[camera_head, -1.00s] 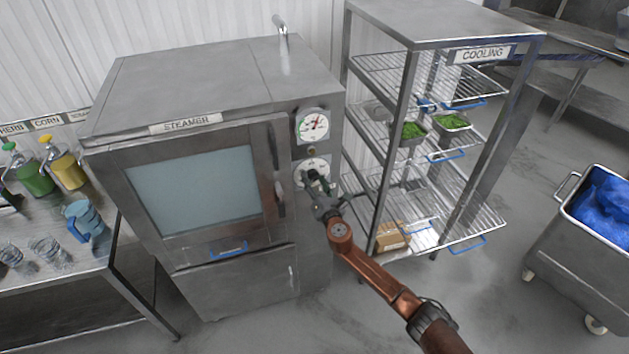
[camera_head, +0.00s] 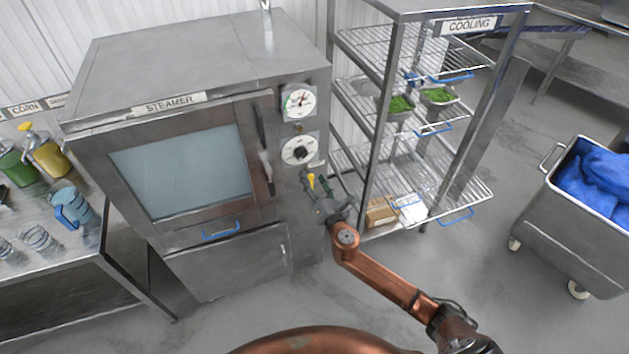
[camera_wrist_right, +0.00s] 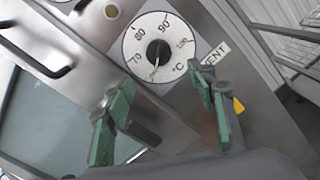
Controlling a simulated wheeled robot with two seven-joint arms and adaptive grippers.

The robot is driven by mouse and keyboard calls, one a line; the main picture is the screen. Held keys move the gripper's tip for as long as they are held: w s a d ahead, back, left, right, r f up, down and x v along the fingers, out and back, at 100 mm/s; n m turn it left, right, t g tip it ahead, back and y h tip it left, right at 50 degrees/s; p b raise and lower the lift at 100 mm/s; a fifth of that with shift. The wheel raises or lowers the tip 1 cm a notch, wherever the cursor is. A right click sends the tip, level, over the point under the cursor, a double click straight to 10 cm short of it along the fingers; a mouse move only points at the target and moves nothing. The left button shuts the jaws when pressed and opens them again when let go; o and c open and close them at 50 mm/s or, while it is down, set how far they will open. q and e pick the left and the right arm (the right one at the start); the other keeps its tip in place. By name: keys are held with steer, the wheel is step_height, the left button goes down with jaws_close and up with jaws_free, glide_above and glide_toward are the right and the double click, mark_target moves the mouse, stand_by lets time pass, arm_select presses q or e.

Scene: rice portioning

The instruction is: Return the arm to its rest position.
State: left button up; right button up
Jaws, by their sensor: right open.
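My right gripper (camera_head: 321,190) is open and empty, in front of the steamer's (camera_head: 188,60) control panel, below the lower dial (camera_head: 299,150). In the right wrist view its two green-padded fingers (camera_wrist_right: 160,112) stand apart with nothing between them. The temperature dial (camera_wrist_right: 160,48), with a dark knob at its centre, lies beyond the fingertips, apart from them. A small yellow part (camera_wrist_right: 238,105) shows beside the right finger, near a label ending in "ENT". My left gripper is not in view.
The steamer door (camera_head: 180,172) looks shut. The cooling rack (camera_head: 379,130) stands close on the right, holding pans of green food (camera_head: 438,96). A wheeled bin with blue contents (camera_head: 592,185) is at far right. A table with jugs (camera_head: 72,207) is at left. Floor in front is open.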

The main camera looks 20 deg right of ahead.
steer(key=shift+s, duration=0.3)
